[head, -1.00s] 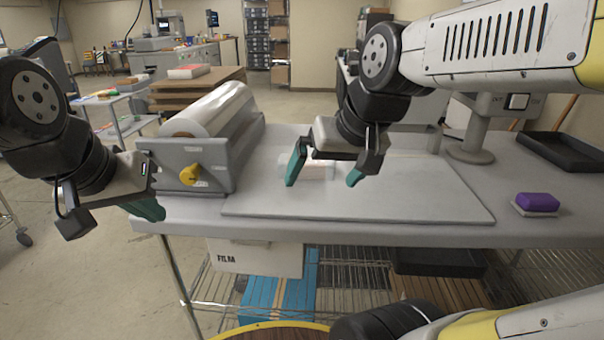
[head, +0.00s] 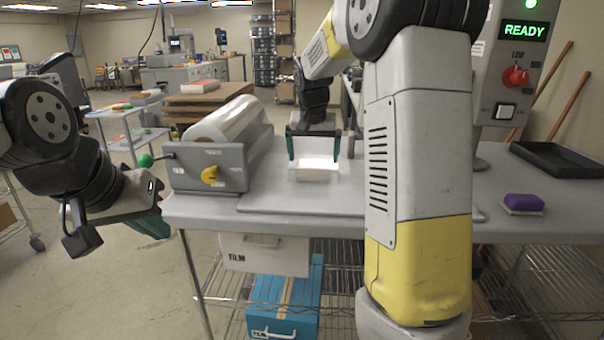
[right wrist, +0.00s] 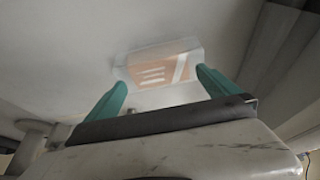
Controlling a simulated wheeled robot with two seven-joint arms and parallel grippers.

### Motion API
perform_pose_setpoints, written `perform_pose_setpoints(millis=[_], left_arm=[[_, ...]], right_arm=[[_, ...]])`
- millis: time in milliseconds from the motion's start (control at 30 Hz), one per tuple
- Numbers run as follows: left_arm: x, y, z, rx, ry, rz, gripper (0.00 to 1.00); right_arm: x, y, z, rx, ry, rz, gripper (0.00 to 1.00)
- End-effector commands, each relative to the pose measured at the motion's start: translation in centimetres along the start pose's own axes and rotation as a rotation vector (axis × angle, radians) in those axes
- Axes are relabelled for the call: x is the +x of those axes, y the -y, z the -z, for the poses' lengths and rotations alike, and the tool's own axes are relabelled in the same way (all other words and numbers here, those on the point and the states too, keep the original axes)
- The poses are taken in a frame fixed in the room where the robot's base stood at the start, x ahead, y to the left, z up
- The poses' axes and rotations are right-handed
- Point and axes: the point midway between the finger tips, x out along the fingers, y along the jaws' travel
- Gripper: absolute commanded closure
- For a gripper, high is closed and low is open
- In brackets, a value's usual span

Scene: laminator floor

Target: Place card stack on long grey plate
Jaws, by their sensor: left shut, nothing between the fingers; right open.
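In the right wrist view the card stack (right wrist: 160,67) shows an orange face with white stripes. My right gripper (head: 314,158) is open above it, one teal finger towards each side; in the wrist view the stack lies just beyond the fingertips (right wrist: 162,83). A long grey plate (head: 290,201) lies flat on the table, partly hidden by my right arm. My left gripper (head: 150,226) is shut and empty, left of the table.
A film roller unit (head: 207,167) with a yellow knob stands left of the stack. A purple block (head: 524,201) and a black tray (head: 562,160) are at the right. A control post (head: 515,70) shows a green READY sign.

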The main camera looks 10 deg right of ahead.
Motion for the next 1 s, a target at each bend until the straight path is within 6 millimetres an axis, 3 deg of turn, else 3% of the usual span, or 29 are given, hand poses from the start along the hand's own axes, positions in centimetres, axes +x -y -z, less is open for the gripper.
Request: perform_pose_setpoints(millis=[333,667,1000], left_arm=[[0.0,0.0,0.0,0.000,0.000,0.000,1.00],[0.0,0.0,0.0,0.000,0.000,0.000,1.00],[0.0,0.0,0.0,0.000,0.000,0.000,1.00]], right_arm=[[4.9,-0.1,-0.1,0.000,0.003,-0.002,0.00],[5.6,0.0,-0.1,0.000,0.000,0.000,0.00],[5.5,0.0,0.0,-0.001,-0.001,0.001,0.64]])
